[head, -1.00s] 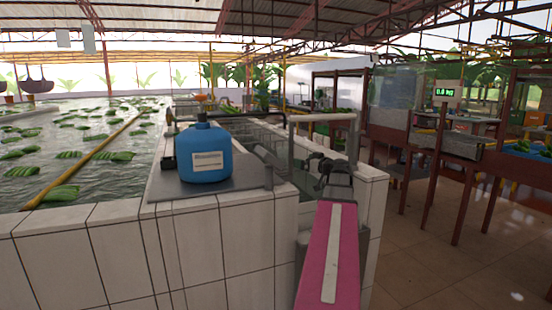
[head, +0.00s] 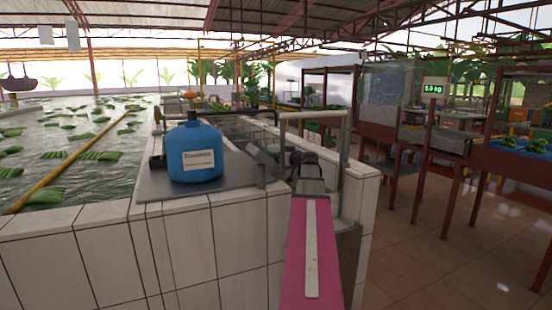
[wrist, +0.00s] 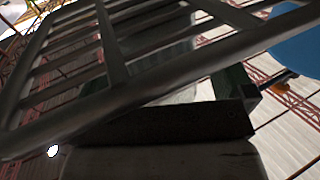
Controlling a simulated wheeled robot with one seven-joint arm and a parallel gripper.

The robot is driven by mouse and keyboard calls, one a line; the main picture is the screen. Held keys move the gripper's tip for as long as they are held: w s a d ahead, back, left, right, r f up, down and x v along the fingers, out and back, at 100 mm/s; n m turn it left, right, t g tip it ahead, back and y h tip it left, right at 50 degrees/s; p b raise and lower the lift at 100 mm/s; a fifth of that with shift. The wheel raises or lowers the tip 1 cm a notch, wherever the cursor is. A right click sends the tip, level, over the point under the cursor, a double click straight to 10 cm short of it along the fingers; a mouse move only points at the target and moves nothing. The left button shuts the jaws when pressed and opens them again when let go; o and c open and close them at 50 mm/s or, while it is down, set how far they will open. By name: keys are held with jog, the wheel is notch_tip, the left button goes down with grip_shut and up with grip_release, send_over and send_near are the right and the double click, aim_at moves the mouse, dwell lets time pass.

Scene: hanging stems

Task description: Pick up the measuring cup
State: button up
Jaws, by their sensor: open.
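The fingertips are small and dark there. In the wrist view my gripper (wrist: 165,88) is open, with a dark bar across its base. A pale surface shows behind metal bars between the fingers; I cannot tell what it is.
A blue jug (head: 194,152) stands on the metal plate (head: 155,188), left of the cylinder. A grey pipe frame (head: 312,115) rises close to my gripper. Metal bars (wrist: 110,45) cross the wrist view close up. The tiled wall (head: 90,250) borders the water tank; open floor lies right.

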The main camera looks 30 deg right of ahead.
jog(key=shift+x, duration=0.95)
jog(key=c, duration=1.4)
jog(key=shift+r, duration=0.1)
